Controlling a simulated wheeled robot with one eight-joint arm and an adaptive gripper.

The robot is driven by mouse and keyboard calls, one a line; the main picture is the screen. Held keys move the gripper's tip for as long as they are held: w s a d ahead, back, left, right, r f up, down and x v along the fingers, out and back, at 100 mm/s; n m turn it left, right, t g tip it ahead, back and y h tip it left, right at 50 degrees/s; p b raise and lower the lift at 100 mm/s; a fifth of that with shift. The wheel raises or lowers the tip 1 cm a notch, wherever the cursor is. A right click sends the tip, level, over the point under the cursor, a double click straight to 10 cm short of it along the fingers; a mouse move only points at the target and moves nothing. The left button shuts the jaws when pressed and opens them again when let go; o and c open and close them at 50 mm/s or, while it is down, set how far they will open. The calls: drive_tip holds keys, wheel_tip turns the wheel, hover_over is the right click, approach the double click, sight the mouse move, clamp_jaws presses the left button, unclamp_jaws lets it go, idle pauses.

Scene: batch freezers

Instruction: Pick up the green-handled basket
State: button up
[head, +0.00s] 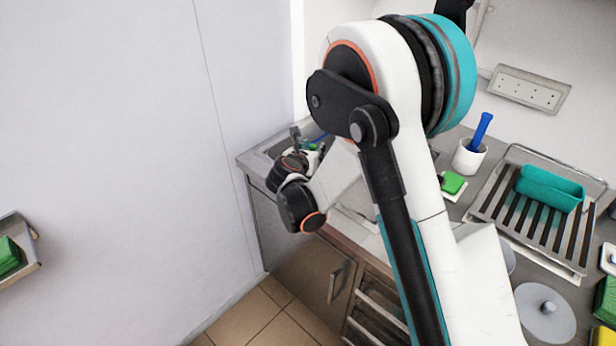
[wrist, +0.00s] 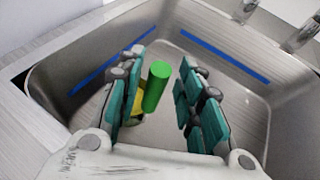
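In the wrist view an upright green cylinder (wrist: 156,88), which looks like the basket's handle, stands inside the metal sink (wrist: 85,60). A yellowish part (wrist: 137,104) shows low beside it, partly hidden by my left finger. I cannot make out the rest of the basket. My gripper (wrist: 163,63) is open, with its teal-padded fingers on either side of the green handle. A gap shows on both sides, wider on the right. In the head view my gripper (head: 301,146) is over the sink at the counter's far left end, and my arm hides much of that area.
Blue strips run along the sink walls, and taps (wrist: 300,32) stand at its back right. Right of my arm are a white cup (head: 468,158) with a blue-handled tool, a green sponge (head: 452,183), and a rack (head: 492,190) holding a teal container (head: 549,188).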

drive_tip(key=b+x, duration=0.2)
drive_tip(key=x, duration=0.3)
drive_tip(key=shift+w+a, duration=0.1)
drive_tip(key=shift+w, duration=0.05)
clamp_jaws()
